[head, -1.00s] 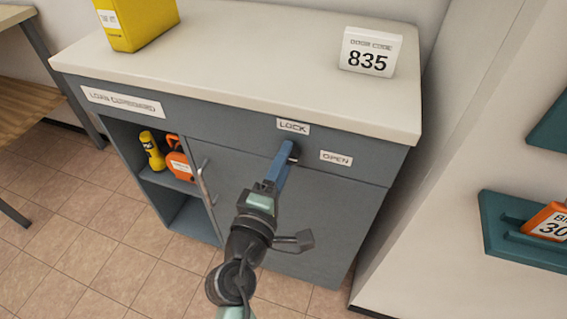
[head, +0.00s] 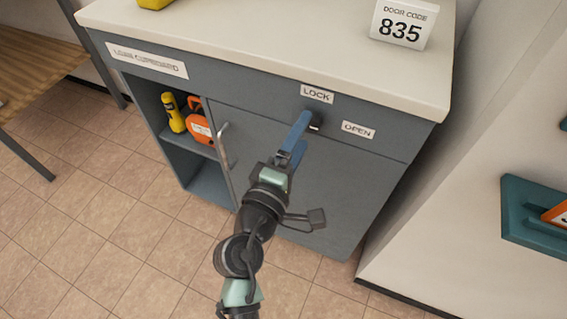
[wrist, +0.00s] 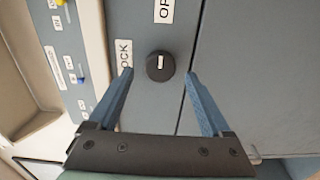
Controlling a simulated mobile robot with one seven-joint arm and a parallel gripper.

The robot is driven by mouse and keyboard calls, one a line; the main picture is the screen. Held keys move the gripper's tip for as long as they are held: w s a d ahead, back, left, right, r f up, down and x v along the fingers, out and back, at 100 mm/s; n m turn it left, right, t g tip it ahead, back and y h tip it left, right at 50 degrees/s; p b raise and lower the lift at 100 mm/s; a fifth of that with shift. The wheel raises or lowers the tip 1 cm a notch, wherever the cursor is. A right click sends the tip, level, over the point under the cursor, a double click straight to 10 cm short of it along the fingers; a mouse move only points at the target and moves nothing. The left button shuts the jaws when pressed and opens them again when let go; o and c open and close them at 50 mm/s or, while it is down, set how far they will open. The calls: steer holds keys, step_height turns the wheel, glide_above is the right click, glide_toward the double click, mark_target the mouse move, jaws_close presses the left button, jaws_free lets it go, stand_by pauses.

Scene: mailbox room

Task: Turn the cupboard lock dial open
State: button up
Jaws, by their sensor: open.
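The lock dial (wrist: 160,66) is a round black knob with a short white mark that runs up and down in the wrist view. Its LOCK label (wrist: 124,60) is on the left there, and its OPEN label (wrist: 164,11) is above. In the head view the dial (head: 316,126) is partly hidden by a blue finger; LOCK (head: 317,94) is above it and OPEN (head: 358,130) to its right. My gripper (wrist: 160,74) is open and empty, with one blue fingertip on each side of the dial, apart from it in the picture. I cannot tell the depth gap.
The grey cupboard (head: 300,205) has a door handle (head: 225,165) left of my arm. An open shelf holds a yellow torch (head: 173,113) and an orange item (head: 200,125). A door code sign reading 835 (head: 403,24) stands on top. A teal wall holder (head: 525,212) is at right.

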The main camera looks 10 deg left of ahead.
steer(key=v, duration=1.1)
steer(key=shift+w+r, duration=0.1)
